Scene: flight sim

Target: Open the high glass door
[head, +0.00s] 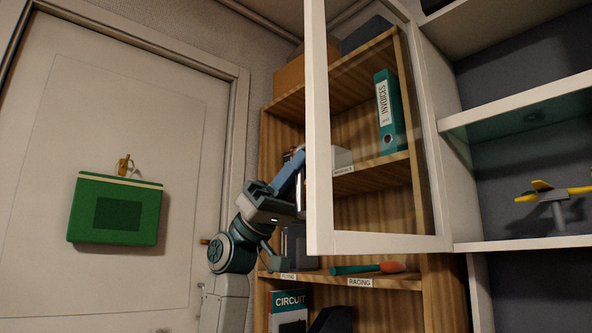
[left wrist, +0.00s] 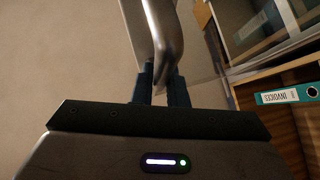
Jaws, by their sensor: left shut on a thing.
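The high glass door (head: 318,130) has a white frame and a clear pane. It stands swung out from the white cabinet (head: 452,90), with its free edge at the left and the cabinet's shelves exposed at the right. My left gripper (head: 297,182) is at the left of the door's free upright, partly hidden by it. It is shut on the door's metal handle (left wrist: 160,30), which shows between the dark fingers in the left wrist view (left wrist: 161,82). My right gripper is in neither view.
A wooden shelf unit (head: 438,285) stands behind the glass, with a teal binder (head: 390,112) and an orange-and-teal tool (head: 367,268). A yellow model plane (head: 555,193) sits in the open cabinet. A green bag (head: 115,210) hangs on the room door (head: 60,130) at left.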

